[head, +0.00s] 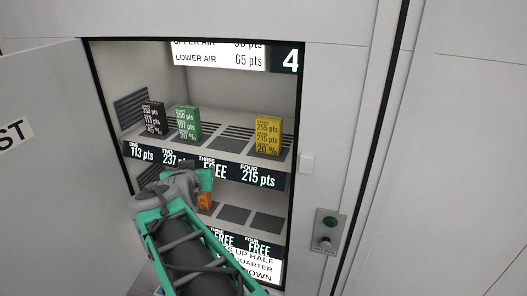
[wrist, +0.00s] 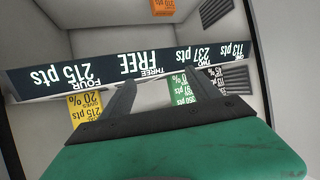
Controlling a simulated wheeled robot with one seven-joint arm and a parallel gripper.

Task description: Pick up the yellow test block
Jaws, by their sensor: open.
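The yellow test block (head: 268,134) stands upright at the right end of the upper shelf, above the label FOUR 215 pts. In the wrist view, which is upside down, the yellow block (wrist: 86,113) is at the left, partly hidden behind the shelf label strip and my gripper body. My gripper (wrist: 162,80) is open with nothing between its fingers. In the head view my gripper (head: 190,184) is low and left of the yellow block, in front of the cabinet, below the upper shelf's front edge. Its fingers are mostly hidden there.
A black block (head: 153,118) and a green block (head: 188,123) stand on the upper shelf's left. An orange block (head: 205,201) sits on the lower shelf beside my gripper. The label strip (head: 225,168) fronts the upper shelf. The open door (head: 50,170) is at left.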

